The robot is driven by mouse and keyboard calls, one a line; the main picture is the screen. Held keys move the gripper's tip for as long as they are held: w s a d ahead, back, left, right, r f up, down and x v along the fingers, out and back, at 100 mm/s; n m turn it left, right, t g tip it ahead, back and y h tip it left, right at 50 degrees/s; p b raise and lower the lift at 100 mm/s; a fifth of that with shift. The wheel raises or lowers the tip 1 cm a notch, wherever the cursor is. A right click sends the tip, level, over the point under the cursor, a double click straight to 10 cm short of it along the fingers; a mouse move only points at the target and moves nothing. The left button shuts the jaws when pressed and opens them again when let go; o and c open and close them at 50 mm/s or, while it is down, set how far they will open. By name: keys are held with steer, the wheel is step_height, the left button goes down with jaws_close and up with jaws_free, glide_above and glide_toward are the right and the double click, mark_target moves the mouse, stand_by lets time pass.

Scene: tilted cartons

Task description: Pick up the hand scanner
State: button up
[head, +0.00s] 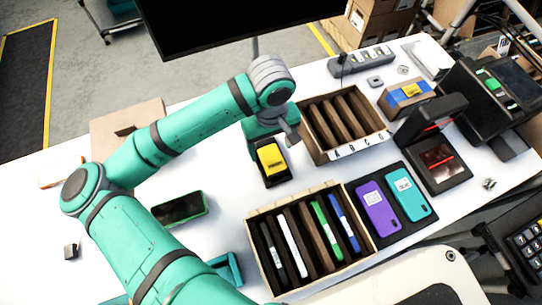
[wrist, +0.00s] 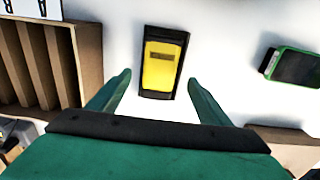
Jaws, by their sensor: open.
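A yellow and black handheld device, which looks like the hand scanner (head: 271,160), lies on the white table near its middle. In the wrist view the hand scanner (wrist: 160,65) lies flat, yellow face up, with a dark label strip. My gripper (wrist: 158,79) is open, with one teal finger on each side of the scanner in the picture and a gap on both sides. No finger visibly touches it. I cannot tell how far above the table the fingertips are. In the head view my arm and wrist hide the area just behind the scanner.
A slotted wooden rack (head: 329,158) stands close right of the scanner. A carton of upright coloured items (head: 272,275) stands in front. A green-edged phone (head: 180,209) lies to the left. Purple (head: 377,207) and teal (head: 408,194) phones lie on a dark mat.

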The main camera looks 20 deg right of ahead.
mark_target(271, 156)
steer(key=shift+f, duration=1.8)
steer(key=c, duration=1.1)
steer(key=shift+r, duration=0.1)
